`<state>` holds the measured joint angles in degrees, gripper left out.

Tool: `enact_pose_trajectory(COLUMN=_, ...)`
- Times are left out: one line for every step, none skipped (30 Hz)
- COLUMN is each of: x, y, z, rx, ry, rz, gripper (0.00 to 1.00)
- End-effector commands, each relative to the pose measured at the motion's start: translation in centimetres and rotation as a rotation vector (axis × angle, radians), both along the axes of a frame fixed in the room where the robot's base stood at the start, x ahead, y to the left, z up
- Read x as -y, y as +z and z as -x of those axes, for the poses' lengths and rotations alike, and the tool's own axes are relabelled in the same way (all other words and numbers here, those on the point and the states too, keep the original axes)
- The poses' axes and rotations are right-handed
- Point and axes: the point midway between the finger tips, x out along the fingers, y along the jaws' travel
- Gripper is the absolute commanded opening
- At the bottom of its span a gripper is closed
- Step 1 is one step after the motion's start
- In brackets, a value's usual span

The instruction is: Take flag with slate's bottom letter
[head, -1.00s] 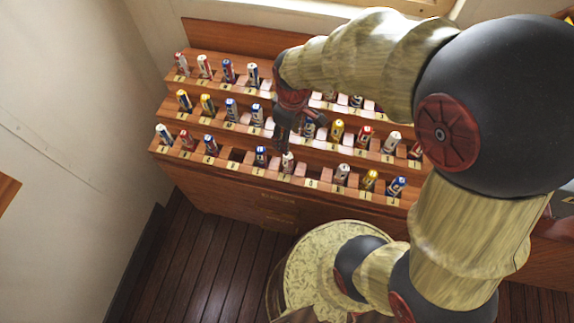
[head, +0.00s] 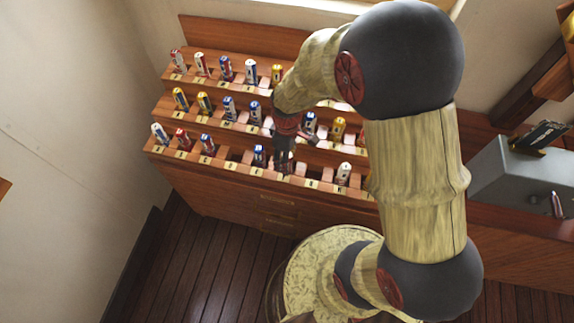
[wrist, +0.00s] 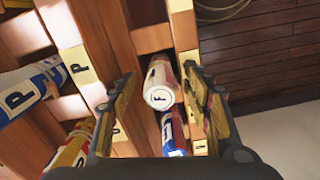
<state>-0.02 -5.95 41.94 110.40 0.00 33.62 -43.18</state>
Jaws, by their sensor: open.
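My gripper (head: 284,162) is open over the front row of the stepped wooden flag rack (head: 225,183). In the wrist view, my gripper (wrist: 160,80) has its fingers apart on either side of a white and red rolled flag (wrist: 160,90) whose end cap reads F. I cannot tell whether the fingers touch it. A blue and white roll (wrist: 172,132) sits just below it. A blue and white roll marked P (wrist: 30,88) lies at the left. A dark slate (head: 540,136) stands on a grey box at the right; its letters are too small to read.
The rack's three tiers hold several rolled flags in labelled slots, close beside each other. Some front-row slots are empty. The grey box (head: 500,178) stands right of my arm. My arm hides the rack's right part. Dark plank floor (head: 195,255) lies clear in front.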

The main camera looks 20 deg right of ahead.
Motion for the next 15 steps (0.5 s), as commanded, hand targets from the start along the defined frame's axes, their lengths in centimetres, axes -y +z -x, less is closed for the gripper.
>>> enact_pose_trajectory(x=0.01, y=-0.39, z=-0.02, rx=0.0, ry=0.0, rz=0.0, gripper=0.49)
enact_pose_trajectory(x=0.01, y=-0.43, z=-0.02, rx=0.0, ry=0.0, rz=0.0, gripper=0.49)
enact_pose_trajectory(x=0.01, y=-0.41, z=-0.03, rx=0.0, ry=0.0, rz=0.0, gripper=0.49)
enact_pose_trajectory(x=0.01, y=-0.37, z=-0.03, rx=0.001, ry=0.0, rz=-0.001, gripper=0.49)
enact_pose_trajectory(x=0.01, y=-0.34, z=-0.03, rx=0.001, ry=0.0, rz=-0.001, gripper=0.49)
enact_pose_trajectory(x=0.01, y=-0.32, z=-0.03, rx=0.001, ry=0.0, rz=-0.001, gripper=0.49)
enact_pose_trajectory(x=0.01, y=-0.31, z=-0.02, rx=0.001, ry=0.0, rz=-0.001, gripper=0.49)
enact_pose_trajectory(x=0.01, y=-0.31, z=-0.02, rx=0.0, ry=0.0, rz=0.0, gripper=0.48)
enact_pose_trajectory(x=0.01, y=-0.31, z=-0.02, rx=0.0, ry=0.0, rz=0.0, gripper=0.46)
enact_pose_trajectory(x=0.01, y=-0.31, z=-0.02, rx=0.0, ry=0.0, rz=0.0, gripper=0.44)
enact_pose_trajectory(x=0.01, y=-0.31, z=-0.01, rx=0.0, ry=0.0, rz=0.0, gripper=0.42)
enact_pose_trajectory(x=0.01, y=-0.31, z=-0.01, rx=0.0, ry=0.0, rz=0.0, gripper=0.4)
enact_pose_trajectory(x=0.01, y=-0.31, z=-0.01, rx=0.0, ry=0.0, rz=0.0, gripper=0.38)
enact_pose_trajectory(x=0.01, y=-0.31, z=-0.01, rx=0.0, ry=0.0, rz=0.0, gripper=0.37)
enact_pose_trajectory(x=0.01, y=-0.31, z=-0.01, rx=0.0, ry=0.0, rz=0.0, gripper=0.34)
